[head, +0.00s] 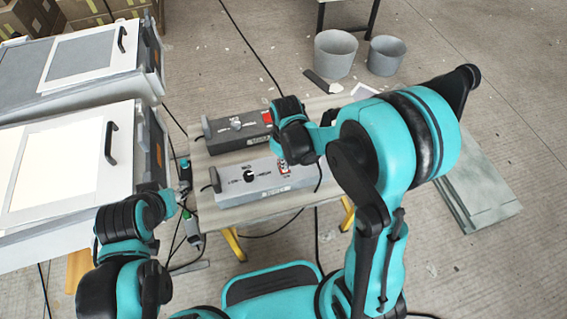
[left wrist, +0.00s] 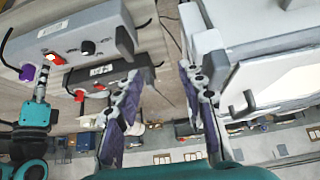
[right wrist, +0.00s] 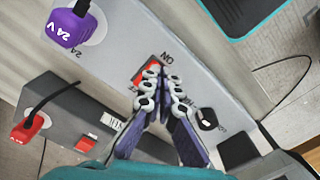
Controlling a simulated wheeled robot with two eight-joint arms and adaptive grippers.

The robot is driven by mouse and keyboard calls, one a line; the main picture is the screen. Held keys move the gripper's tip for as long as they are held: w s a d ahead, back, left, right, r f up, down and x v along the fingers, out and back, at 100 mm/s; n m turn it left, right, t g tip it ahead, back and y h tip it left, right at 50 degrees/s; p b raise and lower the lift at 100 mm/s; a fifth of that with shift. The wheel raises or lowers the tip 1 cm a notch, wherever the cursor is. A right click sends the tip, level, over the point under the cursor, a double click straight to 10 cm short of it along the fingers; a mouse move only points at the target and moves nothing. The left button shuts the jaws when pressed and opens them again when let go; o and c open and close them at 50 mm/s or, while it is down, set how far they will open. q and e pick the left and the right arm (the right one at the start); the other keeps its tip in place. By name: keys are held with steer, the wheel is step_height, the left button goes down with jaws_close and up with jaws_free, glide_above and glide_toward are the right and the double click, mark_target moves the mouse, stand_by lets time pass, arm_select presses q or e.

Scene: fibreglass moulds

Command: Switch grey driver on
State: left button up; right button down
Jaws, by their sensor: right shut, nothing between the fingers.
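The grey driver (head: 240,190) is a light grey box with a black knob (head: 249,175) on a small table. In the right wrist view, its red switch (right wrist: 146,74) sits beside an "ON" label, with a purple "24V" plug (right wrist: 75,27) further left. My right gripper (right wrist: 163,72) is shut and empty, its fingertips at the switch and partly covering it. I cannot tell whether they touch it, or the switch's position. My left gripper (left wrist: 160,75) is open and empty, left of the table; the grey driver also shows in its view (left wrist: 65,40).
A darker driver (head: 225,135) with a red plug (right wrist: 30,125) stands behind the grey one on the table (head: 235,213). Two large grey-white cases (head: 150,150) crowd the left side. Two grey buckets (head: 335,55) stand on the floor behind. Cables run around the table.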

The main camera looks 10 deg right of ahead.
steer(key=shift+r+p, duration=1.85)
steer(key=shift+r, duration=0.9)
steer(key=s+d+r+m+t, duration=0.2)
steer(key=s+r+m+t, duration=0.1)
steer(key=s+r, duration=0.2)
steer(key=s+d+r+m+t, duration=0.2)
steer(key=s+r+m+t, duration=0.1)
steer(key=r, duration=0.6)
steer(key=shift+s+d+t, duration=0.35)
steer(key=shift+s+t, duration=0.25)
steer(key=shift+s, duration=0.55)
